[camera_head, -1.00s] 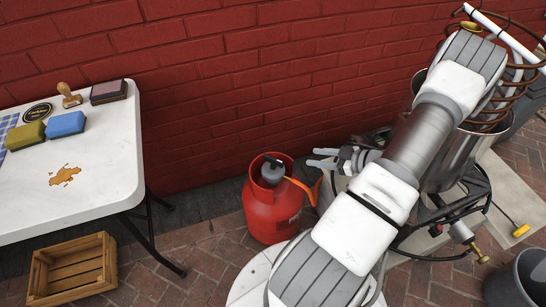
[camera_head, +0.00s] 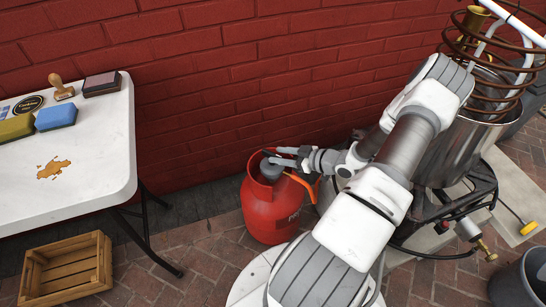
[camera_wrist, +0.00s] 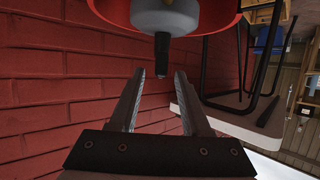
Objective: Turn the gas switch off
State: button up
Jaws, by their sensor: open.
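A red gas bottle (camera_head: 270,215) stands on the brick floor against the wall, with a grey regulator (camera_head: 271,171) on top and an orange hose (camera_head: 300,182) running off to the right. In the wrist view the grey regulator (camera_wrist: 165,17) shows at the top, with a black switch (camera_wrist: 162,52) pointing down toward the jaws. My gripper (camera_head: 279,156) is open at the bottle's top, beside the regulator. In the wrist view my gripper's jaws (camera_wrist: 162,75) stand apart with the switch's tip near the gap between them. I cannot tell whether they touch it.
A white table (camera_head: 95,150) with sponges, a stamp and a brown spill stands at left. A wooden crate (camera_head: 66,267) lies on the floor below it. A steel pot (camera_head: 455,150) with a copper coil (camera_head: 480,40) is at right. The brick wall (camera_head: 200,95) is close behind.

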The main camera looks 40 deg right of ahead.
aim_at(275, 154)
jog(key=shift+b+x, duration=0.3)
jog(key=shift+x, duration=1.25)
grip_shut()
